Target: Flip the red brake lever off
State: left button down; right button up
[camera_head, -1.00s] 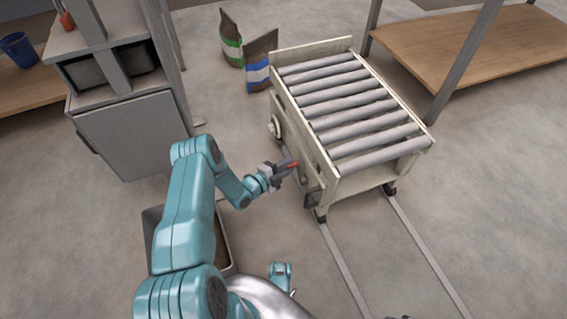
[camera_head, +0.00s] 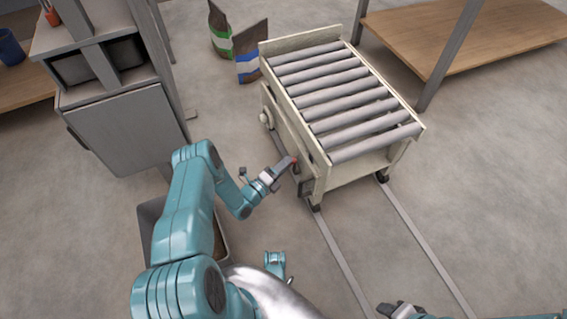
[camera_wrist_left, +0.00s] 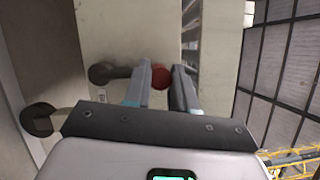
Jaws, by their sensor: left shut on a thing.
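The red brake lever (camera_head: 295,164) is on the side of the cream roller cart (camera_head: 330,172). In the left wrist view its red end (camera_wrist_left: 160,76) lies between the two fingers, with a dark arm running left to a round dark pivot. My left gripper (camera_head: 289,163) is at the cart's side and shut on the lever's red end, hiding most of it in the head view. My right gripper (camera_head: 392,309) shows only partly at the bottom edge, away from the cart; its jaws cannot be made out.
The cart stands on floor rails (camera_head: 425,243). A grey cabinet (camera_head: 125,130) is at left, and an open bin (camera_head: 150,212) is beside my left arm. Two bags (camera_head: 252,65) stand behind the cart. A wooden table (camera_head: 450,40) is at upper right. The right-hand floor is clear.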

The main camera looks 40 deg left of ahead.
pick_arm(q)
jog(key=shift+d, duration=0.25)
jog(key=c, duration=0.9)
grip_release()
jog(key=shift+a, duration=0.1)
jog(key=shift+s, duration=0.15)
jog(key=s+p, duration=0.1)
jog(key=s, duration=0.4)
jog(key=s+a+f+p, duration=0.1)
jog(key=s+p, duration=0.1)
jog(key=s, duration=0.3)
jog(key=s+p, duration=0.1)
jog(key=s, duration=0.5)
jog(key=shift+a+f, duration=0.15)
jog(key=shift+a, duration=0.1)
pick_arm(e)
jog(key=shift+g, duration=0.3)
jog(key=r, duration=0.1)
jog(key=s+r, duration=0.1)
jog(key=r, duration=0.2)
jog(key=shift+s+a+r, duration=0.1)
jog(key=shift+s+a, duration=0.3)
